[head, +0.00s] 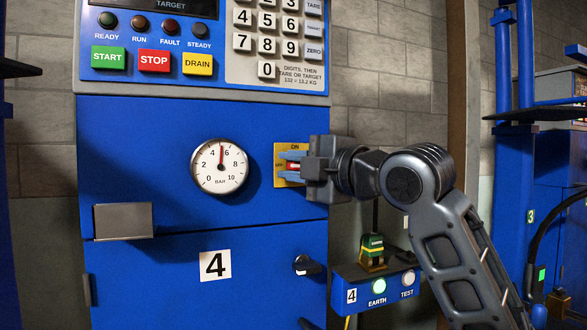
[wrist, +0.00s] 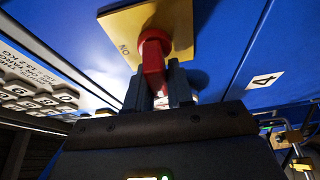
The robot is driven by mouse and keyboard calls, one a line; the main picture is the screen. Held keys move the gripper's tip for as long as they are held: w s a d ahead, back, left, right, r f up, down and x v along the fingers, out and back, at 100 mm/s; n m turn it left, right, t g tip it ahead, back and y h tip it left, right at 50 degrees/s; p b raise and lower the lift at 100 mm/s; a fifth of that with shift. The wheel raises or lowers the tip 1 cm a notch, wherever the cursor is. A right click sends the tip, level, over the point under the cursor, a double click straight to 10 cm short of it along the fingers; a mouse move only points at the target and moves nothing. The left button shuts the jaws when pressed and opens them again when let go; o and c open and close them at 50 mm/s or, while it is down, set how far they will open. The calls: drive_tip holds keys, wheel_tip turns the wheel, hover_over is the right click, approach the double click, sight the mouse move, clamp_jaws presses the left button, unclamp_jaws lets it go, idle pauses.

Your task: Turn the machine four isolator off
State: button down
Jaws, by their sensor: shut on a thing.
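The machine four isolator is a red handle (head: 293,166) on a yellow plate (head: 279,150) on the blue cabinet, right of the round gauge. ON is printed at the top of the plate. My gripper (head: 288,166) reaches in from the right, with one finger above and one below the handle, shut on it. In the wrist view the red handle (wrist: 153,62) stands out from the yellow plate (wrist: 120,25) between my fingers (wrist: 155,90). The ON word shows at the plate's left there. My fingers and palm hide part of the handle, and its exact setting is unclear.
The BAR gauge (head: 219,166) points near 5 or 6. Below are a door with a 4 label (head: 215,266) and a black latch (head: 306,265). A small blue EARTH/TEST box (head: 375,287), with EARTH lit green, sits under my arm. Machine 3 (head: 530,217) stands at right.

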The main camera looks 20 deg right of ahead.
drive_tip(key=shift+a+f+n, duration=0.1)
drive_tip(key=shift+f+n, duration=0.05)
drive_tip(key=shift+n, duration=0.25)
drive_tip(key=c, duration=1.1)
unclamp_jaws()
drive_tip(key=shift+v, duration=3.9)
